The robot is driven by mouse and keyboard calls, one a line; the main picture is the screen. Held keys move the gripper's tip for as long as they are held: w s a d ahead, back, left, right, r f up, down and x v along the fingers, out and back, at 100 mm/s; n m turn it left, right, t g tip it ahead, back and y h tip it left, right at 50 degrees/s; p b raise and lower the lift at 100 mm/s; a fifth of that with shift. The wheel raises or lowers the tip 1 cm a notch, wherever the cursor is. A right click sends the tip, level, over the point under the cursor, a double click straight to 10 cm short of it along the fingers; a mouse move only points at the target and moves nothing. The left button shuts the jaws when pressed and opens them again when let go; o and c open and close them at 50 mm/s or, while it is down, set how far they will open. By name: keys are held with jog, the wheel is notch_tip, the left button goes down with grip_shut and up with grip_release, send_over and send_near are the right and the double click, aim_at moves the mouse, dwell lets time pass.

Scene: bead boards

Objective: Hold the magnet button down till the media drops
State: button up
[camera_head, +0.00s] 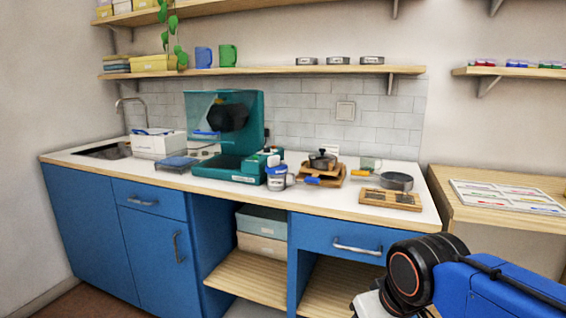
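A teal machine (246,125) stands on the white counter against the tiled wall. It has a flat base, a clear side panel and a dark rounded part inside. Small dark and light details show at its right side near the base, but I cannot make out a magnet button or any media at this size. My arm comes in at the bottom right, well in front of the counter and apart from the machine. My gripper's fingers are not visible; the arm runs out of the picture at the bottom edge.
A dark pot (322,160), a pan (396,181) and a wooden board (390,199) fill the counter's right part.

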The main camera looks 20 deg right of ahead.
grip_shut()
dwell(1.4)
